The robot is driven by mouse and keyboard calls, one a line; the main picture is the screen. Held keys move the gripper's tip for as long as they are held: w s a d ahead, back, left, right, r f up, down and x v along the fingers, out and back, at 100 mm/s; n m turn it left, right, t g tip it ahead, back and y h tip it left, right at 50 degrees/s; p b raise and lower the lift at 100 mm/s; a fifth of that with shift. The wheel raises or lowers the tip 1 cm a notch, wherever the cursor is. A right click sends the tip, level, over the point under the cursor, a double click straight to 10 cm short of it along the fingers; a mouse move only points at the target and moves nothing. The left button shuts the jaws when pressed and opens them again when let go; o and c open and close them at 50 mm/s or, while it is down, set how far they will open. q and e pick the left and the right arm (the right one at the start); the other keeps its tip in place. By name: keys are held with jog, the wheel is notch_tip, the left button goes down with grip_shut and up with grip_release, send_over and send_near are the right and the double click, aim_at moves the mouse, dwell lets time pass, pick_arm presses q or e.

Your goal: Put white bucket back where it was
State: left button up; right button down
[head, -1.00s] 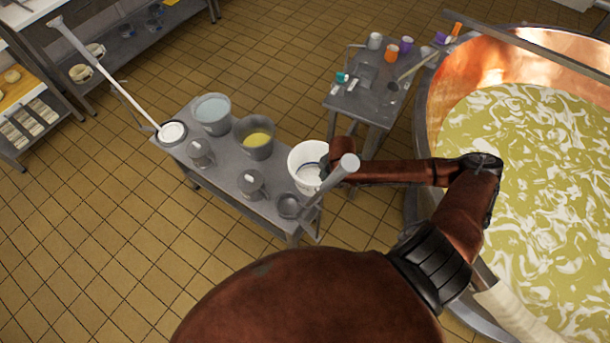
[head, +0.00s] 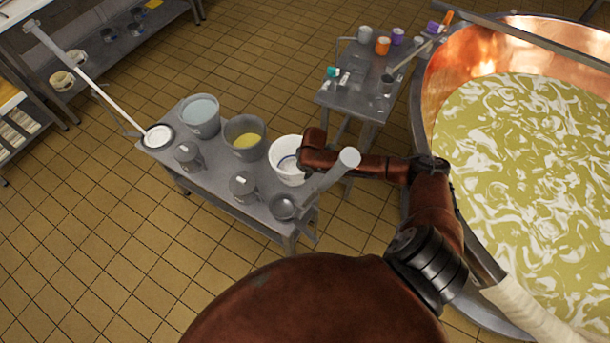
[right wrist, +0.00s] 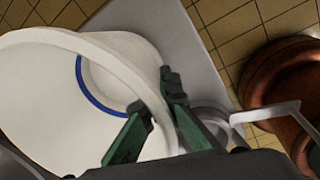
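The white bucket (head: 283,146) is at the right end of the grey bench, beside the bucket with yellow liquid. In the right wrist view the white bucket (right wrist: 45,95) fills the left side, with a blue line on its inside. My right gripper (right wrist: 155,95) has its green-and-black fingers on either side of the bucket's rim and appears shut on it. In the head view my right arm hides part of the bucket and the gripper. The bucket looks upright; I cannot tell whether its base touches the bench. My left gripper is not in view.
The grey bench (head: 222,185) also holds a bucket of pale liquid (head: 200,113), the yellow-liquid bucket (head: 245,138), lidded cans and a white disc on a long handle (head: 158,136). A side table (head: 352,98) with cups stands behind. A copper vat (head: 480,60) is right.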

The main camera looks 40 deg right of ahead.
jog(key=shift+f, duration=0.3)
jog(key=shift+f, duration=0.15)
jog(key=c, duration=2.2)
grip_release()
jog(key=shift+o, duration=0.2)
notch_tip(320, 180, up, 12)
jog(key=s+p, duration=0.1)
jog(key=p, duration=0.2)
jog(key=shift+s, duration=0.35)
